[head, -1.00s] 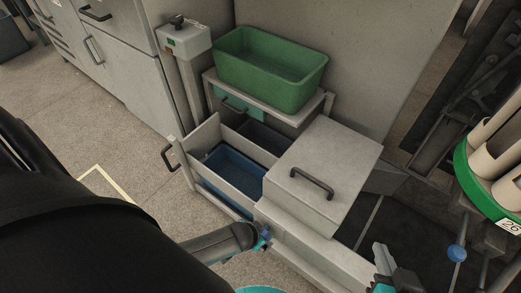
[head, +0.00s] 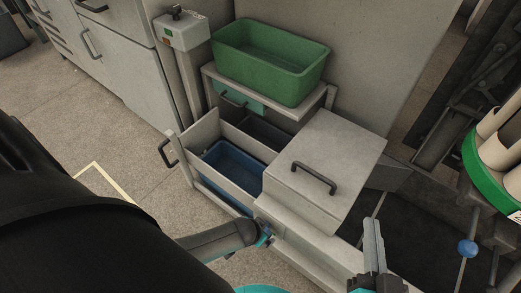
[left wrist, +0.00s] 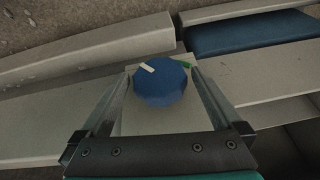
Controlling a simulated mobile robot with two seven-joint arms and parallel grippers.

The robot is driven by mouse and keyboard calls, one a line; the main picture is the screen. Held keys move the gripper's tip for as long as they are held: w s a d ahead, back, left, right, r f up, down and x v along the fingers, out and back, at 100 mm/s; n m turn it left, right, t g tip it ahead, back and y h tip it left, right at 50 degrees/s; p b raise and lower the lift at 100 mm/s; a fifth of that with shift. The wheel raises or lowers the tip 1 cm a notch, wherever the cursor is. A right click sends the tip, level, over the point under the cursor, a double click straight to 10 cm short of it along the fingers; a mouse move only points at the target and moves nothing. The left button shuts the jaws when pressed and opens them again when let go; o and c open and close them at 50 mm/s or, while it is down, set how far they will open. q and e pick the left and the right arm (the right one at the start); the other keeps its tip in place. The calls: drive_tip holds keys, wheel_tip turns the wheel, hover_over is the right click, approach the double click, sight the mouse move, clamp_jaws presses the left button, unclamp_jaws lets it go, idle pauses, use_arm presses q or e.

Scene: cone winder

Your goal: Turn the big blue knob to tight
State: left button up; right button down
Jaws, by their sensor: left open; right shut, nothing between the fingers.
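The big blue knob (left wrist: 160,84) is round, with a white pointer mark at its upper left, in the left wrist view. A small green mark (left wrist: 183,64) lies just beyond its upper right edge. My left gripper (left wrist: 160,75) is open, with one finger on each side of the knob; I cannot tell whether they touch it. In the head view my left gripper (head: 265,238) is small and partly hidden by its own arm at the front of the bench, and the knob is hard to make out there. My right gripper (head: 374,246) is shut and empty at the lower right.
A grey lidded box (head: 325,165) with a dark handle stands right behind my left gripper. A blue bin (head: 232,172) sits in the open drawer to the left. A green tub (head: 270,65) stands behind. A blue ball-ended lever (head: 467,248) is at the right.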

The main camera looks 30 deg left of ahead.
idle(0.4)
use_arm(q)
drive_tip(key=c, duration=1.2)
